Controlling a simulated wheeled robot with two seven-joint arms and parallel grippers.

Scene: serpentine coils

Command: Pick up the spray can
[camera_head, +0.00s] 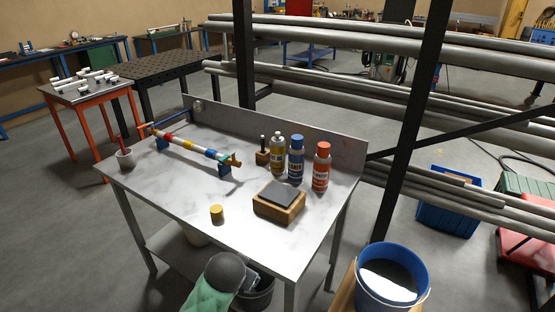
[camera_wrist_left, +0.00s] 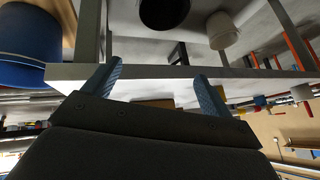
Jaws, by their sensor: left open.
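Labels are too small to read, so I cannot tell which is the spray can. My left gripper (camera_wrist_left: 158,76) is open and empty in the wrist view, its two blue fingers at the bench's front edge. In the head view its fingers are not clearly visible; my left arm is at the bottom. My right gripper is not in view.
A wooden block with a dark top (camera_head: 279,201) stands in front of the cans. A yellow cylinder (camera_head: 217,214), a striped rod on supports (camera_head: 188,146) and a grey cup (camera_head: 125,158) are also on the bench. A blue bucket (camera_head: 363,290) stands right of it; a dark post (camera_head: 408,130) rises behind.

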